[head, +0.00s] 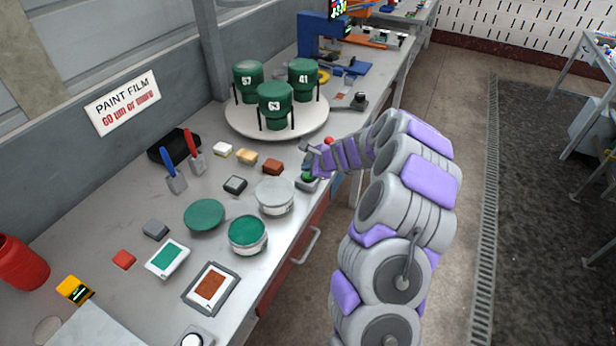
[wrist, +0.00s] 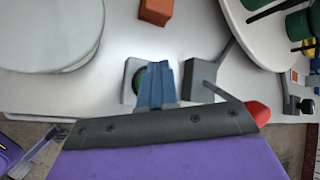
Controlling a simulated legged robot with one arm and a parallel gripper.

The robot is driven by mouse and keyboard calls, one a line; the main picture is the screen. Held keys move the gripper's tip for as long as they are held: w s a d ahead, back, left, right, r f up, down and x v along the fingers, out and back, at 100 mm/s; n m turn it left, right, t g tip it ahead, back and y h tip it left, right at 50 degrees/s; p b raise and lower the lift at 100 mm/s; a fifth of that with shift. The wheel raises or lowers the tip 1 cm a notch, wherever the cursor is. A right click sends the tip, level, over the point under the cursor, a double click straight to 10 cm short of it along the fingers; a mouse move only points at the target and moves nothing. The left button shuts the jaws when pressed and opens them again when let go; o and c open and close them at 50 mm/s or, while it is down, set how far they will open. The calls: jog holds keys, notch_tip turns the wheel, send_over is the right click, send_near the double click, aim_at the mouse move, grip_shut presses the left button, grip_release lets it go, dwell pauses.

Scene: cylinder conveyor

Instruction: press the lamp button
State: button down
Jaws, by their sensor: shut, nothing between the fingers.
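A green round button (head: 307,177) sits on a small grey box near the front edge of the bench. I take it for the lamp button, though no label shows. It also appears in the wrist view (wrist: 137,82), partly covered by my fingers. My gripper (head: 311,168) is right at this button; in the wrist view its blue fingers (wrist: 160,66) are together and empty. They overlap the right side of the button, and I cannot tell whether they touch it.
A rust-red block (head: 273,167) and a round pale tin (head: 275,196) stand close by. A white turntable (head: 246,123) with three green cups stands behind. A white-topped round device (head: 192,340) is at the bottom.

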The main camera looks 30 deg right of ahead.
jog(key=shift+d, duration=0.2)
jog(key=shift+d+f, duration=0.1)
jog(key=shift+d, duration=0.3)
jog(key=shift+a+f, duration=0.25)
jog(key=shift+a, duration=0.4)
jog(key=shift+d, duration=0.25)
jog(key=shift+a+f+b, duration=0.1)
jog(key=shift+f+b, duration=0.25)
jog(key=shift+f, duration=0.2)
dwell(0.4)
jog(key=shift+d+r+p, duration=0.25)
jog(key=shift+r+p, duration=0.7)
jog(key=shift+p, duration=0.1)
